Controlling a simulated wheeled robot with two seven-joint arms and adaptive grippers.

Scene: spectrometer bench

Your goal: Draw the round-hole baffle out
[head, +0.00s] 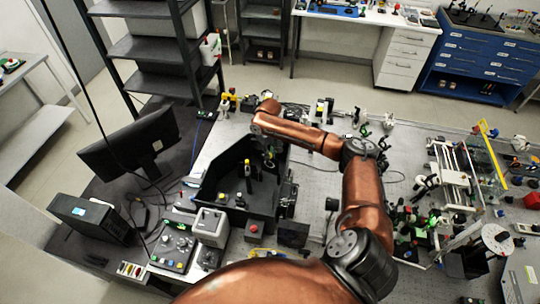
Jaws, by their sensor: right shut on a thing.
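My right arm reaches up from the bottom, and its wrist bends down over an open black box enclosure (208,190) on the bench. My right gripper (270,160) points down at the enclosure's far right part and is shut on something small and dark. The round-hole baffle cannot be made out separately; it is too small and dark against the black walls. My left gripper is not in view.
A grey control box (210,227) and a knobbed panel (172,246) stand in front of the enclosure. A monitor (130,142) is at the left. Optical mounts crowd the bench (310,170) to the right. A dark shelf rack (150,48) stands behind.

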